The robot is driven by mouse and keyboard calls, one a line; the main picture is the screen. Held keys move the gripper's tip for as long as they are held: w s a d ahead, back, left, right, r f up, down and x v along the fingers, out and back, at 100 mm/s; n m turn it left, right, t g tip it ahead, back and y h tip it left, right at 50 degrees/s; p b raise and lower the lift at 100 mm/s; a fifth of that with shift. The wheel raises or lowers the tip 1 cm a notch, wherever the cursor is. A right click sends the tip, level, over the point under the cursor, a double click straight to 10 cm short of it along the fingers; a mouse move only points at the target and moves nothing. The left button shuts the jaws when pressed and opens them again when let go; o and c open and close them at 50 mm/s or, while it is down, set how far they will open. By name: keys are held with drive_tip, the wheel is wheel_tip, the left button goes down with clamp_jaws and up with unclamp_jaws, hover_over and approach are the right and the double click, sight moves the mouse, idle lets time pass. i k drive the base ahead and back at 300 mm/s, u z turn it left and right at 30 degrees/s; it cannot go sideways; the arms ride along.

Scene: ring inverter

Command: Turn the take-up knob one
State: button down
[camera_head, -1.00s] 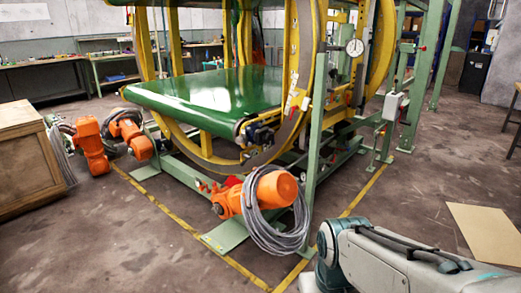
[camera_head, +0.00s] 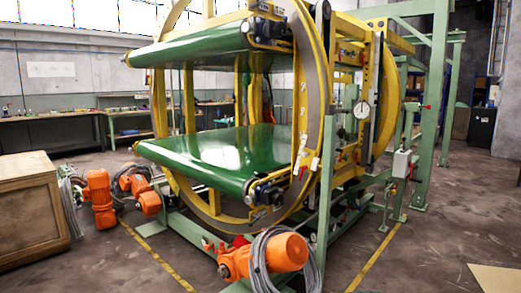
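The ring inverter (camera_head: 323,110) stands in the middle of the head view, with large yellow rings around two green belts. The upper belt (camera_head: 200,47) and the lower belt (camera_head: 225,155) lie one above the other. Dark bearing fittings show at the near end of the lower belt (camera_head: 268,191) and of the upper belt (camera_head: 270,30). A small red part (camera_head: 303,173) sits by the lower fitting. I cannot tell which part is the take-up knob; it is too small or hidden. My gripper is not in view.
Orange motors stand at the front (camera_head: 285,252) and left (camera_head: 100,195), with a coil of grey cable (camera_head: 262,260) by the front one. A wooden crate (camera_head: 30,210) is at the left. Green posts (camera_head: 433,110) and a grey box (camera_head: 402,163) stand right.

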sight(249, 200)
drive_tip(key=u, duration=0.25)
drive_tip(key=i, duration=1.25)
drive_tip(key=u, duration=0.05)
